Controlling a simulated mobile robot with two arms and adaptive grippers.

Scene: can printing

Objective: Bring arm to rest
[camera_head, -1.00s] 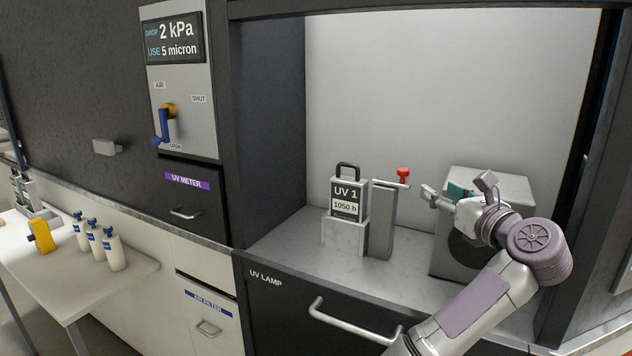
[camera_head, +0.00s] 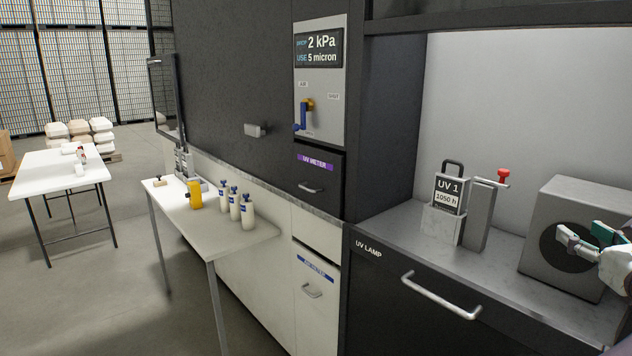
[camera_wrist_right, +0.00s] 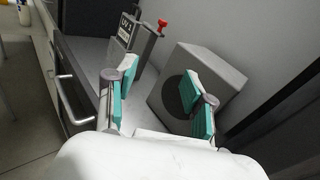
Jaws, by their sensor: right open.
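My right gripper (camera_head: 598,242) is at the right edge of the head view, in front of a grey box with a dark round front (camera_head: 567,230). In the right wrist view its two teal-padded fingers (camera_wrist_right: 158,92) stand wide apart with nothing between them. The grey box (camera_wrist_right: 222,72) shows there behind and beside the right finger; I cannot tell the exact gap. Much of the right arm is outside the head view. My left gripper is in neither view.
The UV 1 block (camera_head: 448,195) and a grey post with a red knob (camera_head: 503,177) stand on the cabinet counter. The UV LAMP drawer handle (camera_head: 440,296) sticks out below. A white side table (camera_head: 215,238) holds several bottles (camera_head: 247,212) and a yellow item (camera_head: 194,194).

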